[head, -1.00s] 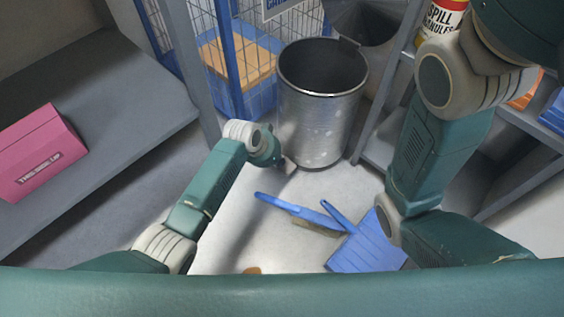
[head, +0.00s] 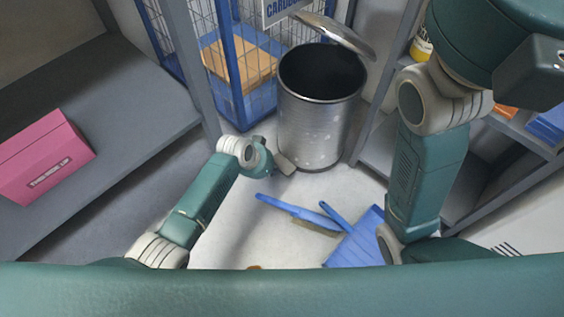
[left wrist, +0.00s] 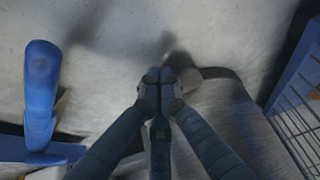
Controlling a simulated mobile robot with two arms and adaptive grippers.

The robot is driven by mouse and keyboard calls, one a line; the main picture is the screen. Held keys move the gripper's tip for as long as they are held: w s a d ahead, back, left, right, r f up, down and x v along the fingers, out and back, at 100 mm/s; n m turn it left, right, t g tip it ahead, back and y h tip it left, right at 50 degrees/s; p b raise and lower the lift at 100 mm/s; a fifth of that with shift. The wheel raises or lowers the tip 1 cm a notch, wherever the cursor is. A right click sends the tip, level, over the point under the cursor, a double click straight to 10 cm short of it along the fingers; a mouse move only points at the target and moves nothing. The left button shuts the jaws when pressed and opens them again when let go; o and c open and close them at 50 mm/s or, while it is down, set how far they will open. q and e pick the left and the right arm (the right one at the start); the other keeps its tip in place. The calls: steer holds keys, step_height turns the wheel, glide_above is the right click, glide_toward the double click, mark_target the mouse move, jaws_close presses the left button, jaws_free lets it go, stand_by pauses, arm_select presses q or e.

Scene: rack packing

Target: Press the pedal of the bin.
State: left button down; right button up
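The bin (head: 314,128) is a grey metal cylinder standing on the floor at the back middle. Its round lid (head: 338,35) is hinged at the back and stands partly raised, tilted over the open dark mouth. The pedal (head: 285,164) is a small tab low at the bin's front left. My left gripper (head: 271,160) is low beside the pedal; the head view does not settle whether they touch. In the left wrist view its fingers (left wrist: 160,90) are together and empty, close to the bin's base (left wrist: 222,100). My right gripper is out of view.
A blue brush (head: 300,212) and blue dustpan (head: 358,240) lie on the floor in front of the bin. A blue wire cage (head: 236,85) stands behind left. Grey shelving flanks both sides; a pink box (head: 45,158) sits on the left shelf.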

arm_select(q)
steer(key=v, duration=1.2)
stand_by(0.3)
